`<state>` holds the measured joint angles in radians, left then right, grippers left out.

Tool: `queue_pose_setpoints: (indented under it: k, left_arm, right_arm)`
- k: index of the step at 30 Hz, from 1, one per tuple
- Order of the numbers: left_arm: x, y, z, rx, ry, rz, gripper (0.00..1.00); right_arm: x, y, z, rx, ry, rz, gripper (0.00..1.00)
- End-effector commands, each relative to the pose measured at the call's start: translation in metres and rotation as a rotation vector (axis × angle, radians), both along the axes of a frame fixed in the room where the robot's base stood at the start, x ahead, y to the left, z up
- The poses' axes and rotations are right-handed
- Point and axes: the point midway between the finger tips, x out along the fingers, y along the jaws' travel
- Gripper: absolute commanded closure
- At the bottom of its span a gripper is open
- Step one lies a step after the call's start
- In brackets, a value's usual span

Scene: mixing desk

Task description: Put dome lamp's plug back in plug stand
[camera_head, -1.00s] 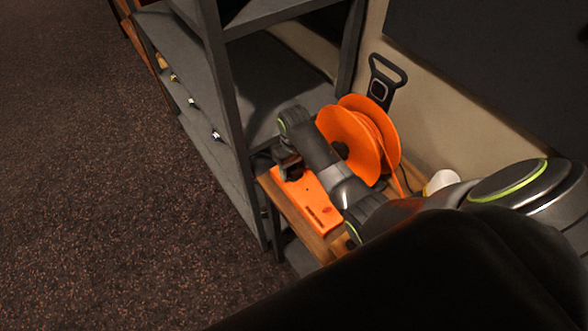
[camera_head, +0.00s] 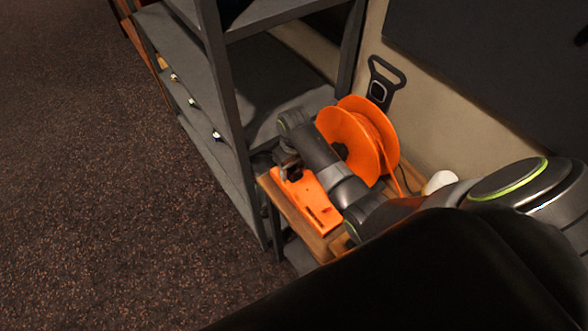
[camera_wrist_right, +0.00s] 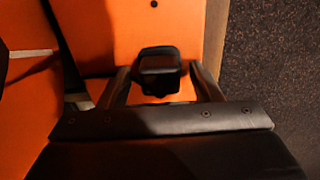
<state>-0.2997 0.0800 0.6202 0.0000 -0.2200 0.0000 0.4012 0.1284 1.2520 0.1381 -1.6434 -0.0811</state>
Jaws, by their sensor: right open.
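A black plug (camera_wrist_right: 159,66) stands up from an orange surface in the right wrist view. My right gripper (camera_wrist_right: 160,74) is open, with one finger on each side of the plug and gaps between them. In the head view the right gripper (camera_head: 288,166) is low over the far left end of the long orange block (camera_head: 322,207), which may be the plug stand. The plug is hidden there behind my wrist. A white rounded thing (camera_head: 438,182), possibly the lamp, is partly hidden behind my right arm. My left gripper is not in view.
An orange cable reel (camera_head: 352,140) stands close beside my right forearm. The orange block rests on a wooden surface (camera_head: 298,220). A grey metal shelf (camera_head: 232,110) rises just left of the gripper. A wall with a black bracket (camera_head: 381,86) is behind.

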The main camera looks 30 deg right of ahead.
Motion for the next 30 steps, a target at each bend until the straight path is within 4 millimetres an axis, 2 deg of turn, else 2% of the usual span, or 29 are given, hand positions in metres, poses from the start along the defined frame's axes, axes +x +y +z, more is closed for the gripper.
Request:
queue_pose_setpoints:
  k: [22,23,30]
  left_arm:
    - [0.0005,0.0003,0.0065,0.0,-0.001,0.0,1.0]
    - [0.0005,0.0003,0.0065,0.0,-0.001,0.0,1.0]
    - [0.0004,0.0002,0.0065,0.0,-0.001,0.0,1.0]
  right_arm:
    - [0.0001,0.0001,0.0,0.0,0.0,0.0,0.42]
    - [0.0001,0.0002,0.0,0.0,0.0,0.0,0.43]
    - [0.0001,0.0002,0.0001,0.0,0.0,0.0,0.75]
